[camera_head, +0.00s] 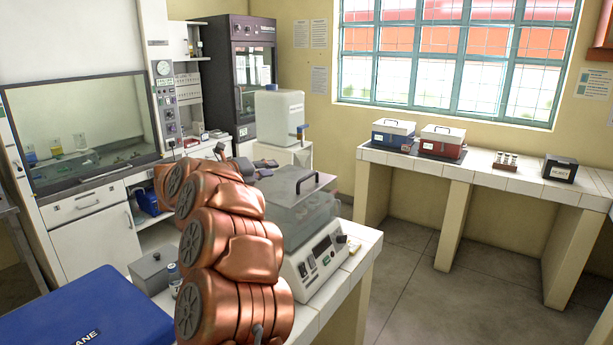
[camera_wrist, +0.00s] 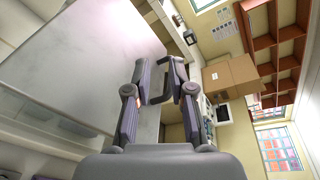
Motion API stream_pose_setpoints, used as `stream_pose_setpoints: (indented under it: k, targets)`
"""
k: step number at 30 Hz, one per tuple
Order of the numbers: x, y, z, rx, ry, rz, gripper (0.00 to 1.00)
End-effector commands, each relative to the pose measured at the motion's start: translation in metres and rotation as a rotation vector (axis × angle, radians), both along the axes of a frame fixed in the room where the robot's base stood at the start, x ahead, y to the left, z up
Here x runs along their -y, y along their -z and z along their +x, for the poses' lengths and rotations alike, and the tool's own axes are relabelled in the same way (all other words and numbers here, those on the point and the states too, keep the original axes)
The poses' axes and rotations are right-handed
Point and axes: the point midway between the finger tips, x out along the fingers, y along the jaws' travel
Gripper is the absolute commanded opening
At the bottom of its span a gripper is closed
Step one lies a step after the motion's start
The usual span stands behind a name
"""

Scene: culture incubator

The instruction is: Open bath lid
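The bath (camera_head: 318,262) is a white box with a front control panel, standing on the tiled bench. Its clear grey lid (camera_head: 290,195) sits down on it, with a dark handle (camera_head: 317,180) on top. My gripper (camera_head: 255,167) is at the left of the lid, partly hidden behind my copper arm. In the wrist view my gripper (camera_wrist: 160,68) has its two fingers spread apart. A dark U-shaped handle (camera_wrist: 157,99) shows between the fingers, beside a large pale panel (camera_wrist: 80,62) that looks like the lid. I cannot tell whether the fingers touch the handle.
A blue case (camera_head: 90,310) and a small grey box (camera_head: 154,270) lie left of my arm. A white tank (camera_head: 279,117) stands behind the bath. The far bench holds a blue box (camera_head: 392,134), a red box (camera_head: 442,142) and a black box (camera_head: 560,168). The floor at right is clear.

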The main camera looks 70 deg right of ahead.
Motion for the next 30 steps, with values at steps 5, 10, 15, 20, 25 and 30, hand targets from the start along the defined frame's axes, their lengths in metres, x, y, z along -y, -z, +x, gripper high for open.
stream_pose_setpoints:
  k: [5, 10, 15, 20, 25, 30]
  targets:
    - [0.006, 0.019, -0.048, 0.020, 0.184, 0.022, 0.23]
    - [0.012, 0.023, -0.062, 0.025, 0.224, 0.025, 0.23]
    - [0.028, 0.026, -0.071, 0.022, 0.224, 0.025, 0.23]
    - [0.047, 0.031, -0.081, 0.021, 0.220, 0.024, 0.23]
    - [0.063, 0.034, -0.089, 0.023, 0.218, 0.024, 0.23]
    - [0.071, 0.038, -0.093, 0.023, 0.216, 0.024, 0.23]
